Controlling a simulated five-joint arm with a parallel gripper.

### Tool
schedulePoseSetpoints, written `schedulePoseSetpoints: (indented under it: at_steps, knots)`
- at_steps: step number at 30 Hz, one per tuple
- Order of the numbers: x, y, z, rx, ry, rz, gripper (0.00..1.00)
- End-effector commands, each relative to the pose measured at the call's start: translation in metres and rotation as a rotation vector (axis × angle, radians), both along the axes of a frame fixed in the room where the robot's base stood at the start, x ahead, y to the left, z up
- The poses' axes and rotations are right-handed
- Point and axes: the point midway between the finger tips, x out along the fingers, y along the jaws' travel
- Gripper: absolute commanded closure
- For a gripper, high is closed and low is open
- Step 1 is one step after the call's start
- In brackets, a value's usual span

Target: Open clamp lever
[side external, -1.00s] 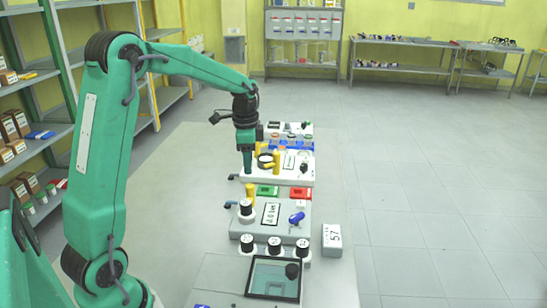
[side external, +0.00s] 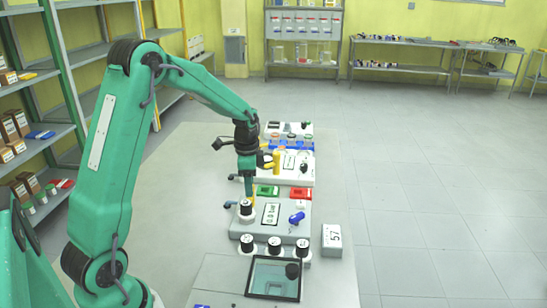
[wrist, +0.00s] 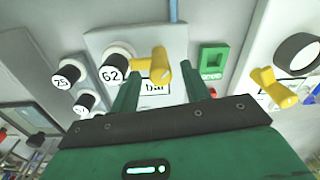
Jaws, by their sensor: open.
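A yellow lever (wrist: 153,67) stands on the grey unit (wrist: 112,38) that has a display reading "bar". In the wrist view it lies between my two fingers. My gripper (wrist: 161,80) is open, with one green finger on each side of the lever. Contact cannot be told. A second yellow lever (side external: 276,160) stands on the white unit behind; it shows at the right of the wrist view (wrist: 272,85).
A black-and-white knob marked 62 (wrist: 115,68) stands close to the yellow lever. Several similar knobs line the unit's near side. A box marked 57 (side external: 332,240) stands at the right.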

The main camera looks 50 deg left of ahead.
Motion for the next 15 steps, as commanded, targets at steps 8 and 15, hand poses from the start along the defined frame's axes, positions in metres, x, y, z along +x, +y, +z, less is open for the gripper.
schedulePoseSetpoints:
  at_steps: [8,15]
  knots:
    - [0.0000,0.0000,0.0002,0.000,0.000,0.000,0.73]
    - [0.0000,-0.0002,0.0004,0.000,0.000,0.000,0.98]
